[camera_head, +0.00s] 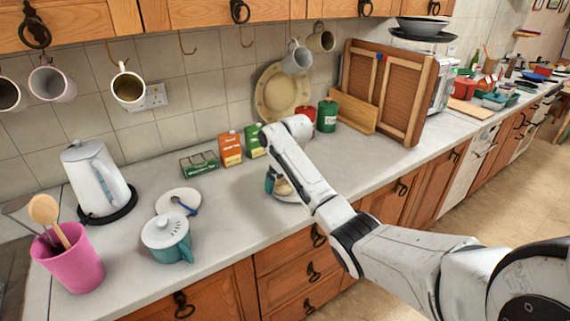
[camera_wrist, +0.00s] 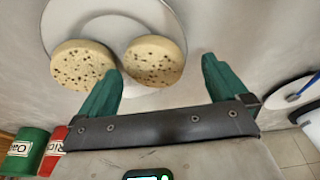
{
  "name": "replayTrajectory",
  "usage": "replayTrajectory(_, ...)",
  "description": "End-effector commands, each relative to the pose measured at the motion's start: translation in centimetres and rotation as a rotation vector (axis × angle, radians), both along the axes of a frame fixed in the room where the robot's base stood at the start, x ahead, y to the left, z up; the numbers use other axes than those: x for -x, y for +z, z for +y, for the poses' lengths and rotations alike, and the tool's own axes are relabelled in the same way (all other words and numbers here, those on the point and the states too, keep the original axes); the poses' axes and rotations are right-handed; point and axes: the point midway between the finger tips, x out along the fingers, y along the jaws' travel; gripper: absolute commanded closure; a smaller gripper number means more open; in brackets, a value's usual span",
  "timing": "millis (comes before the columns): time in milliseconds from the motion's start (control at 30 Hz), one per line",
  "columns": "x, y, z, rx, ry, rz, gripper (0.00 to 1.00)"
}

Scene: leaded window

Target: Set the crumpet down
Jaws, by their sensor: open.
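Two round, pale, holed crumpets show in the wrist view, one on the left (camera_wrist: 82,67) and one on the right (camera_wrist: 154,61). Both lie on a white plate (camera_wrist: 112,15) on the worktop. The left crumpet reaches over the plate's rim. My gripper (camera_wrist: 162,67) is open, with green fingers. The right crumpet is between its fingertips, close to the left finger and clear of the right one. In the head view, my arm hides most of the plate (camera_head: 291,198) and part of a crumpet (camera_head: 284,187).
A green tin (camera_head: 327,116) and a red tin (camera_head: 305,120) stand behind my arm. A teal pot (camera_head: 166,238), a saucer (camera_head: 178,201) and a kettle (camera_head: 97,180) stand further left.

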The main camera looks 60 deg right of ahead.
Motion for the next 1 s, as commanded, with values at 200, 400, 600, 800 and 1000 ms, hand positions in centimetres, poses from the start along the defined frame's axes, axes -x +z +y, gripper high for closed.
replayTrajectory(200, 0.8, 4.7, 0.4, 0.01, 0.003, -0.01, 0.0)
replayTrajectory(400, 1.7, 8.7, 0.8, 0.012, 0.004, -0.011, 0.0)
replayTrajectory(600, 2.3, 11.1, 1.1, 0.011, 0.004, -0.009, 0.0)
replayTrajectory(800, 2.5, 11.8, 1.1, 0.011, 0.004, -0.008, 0.0)
replayTrajectory(1000, 2.5, 11.8, 1.1, 0.011, 0.004, -0.008, 0.0)
